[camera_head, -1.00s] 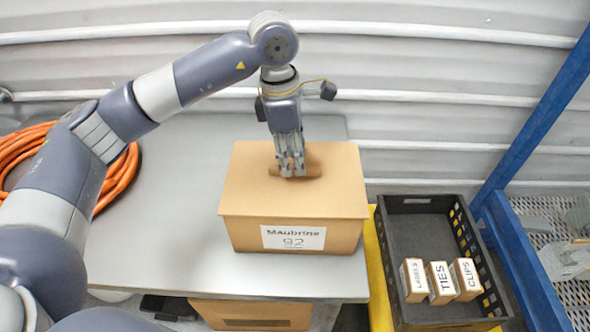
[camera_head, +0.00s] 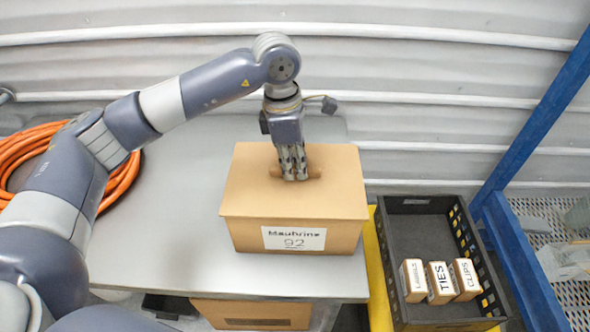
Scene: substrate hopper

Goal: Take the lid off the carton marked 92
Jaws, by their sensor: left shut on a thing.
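The carton marked 92 (camera_head: 244,238) stands upright on the grey metal table, with its white label facing me. Its brown lid (camera_head: 245,190) lies flat on top, and I see no clear gap between lid and carton. A raised grip (camera_head: 315,171) sits in the middle of the lid. My left gripper (camera_head: 295,177) points down from above and is shut on this grip, which its fingers partly hide. My right gripper is not in view.
A black crate (camera_head: 393,262) at the right holds small boxes marked LABELS (camera_head: 413,281), TIES (camera_head: 440,283) and CLIPS (camera_head: 466,280). A blue post (camera_head: 540,115) rises beyond it. An orange hose (camera_head: 125,180) is coiled at the left. The table (camera_head: 180,200) is clear left of the carton.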

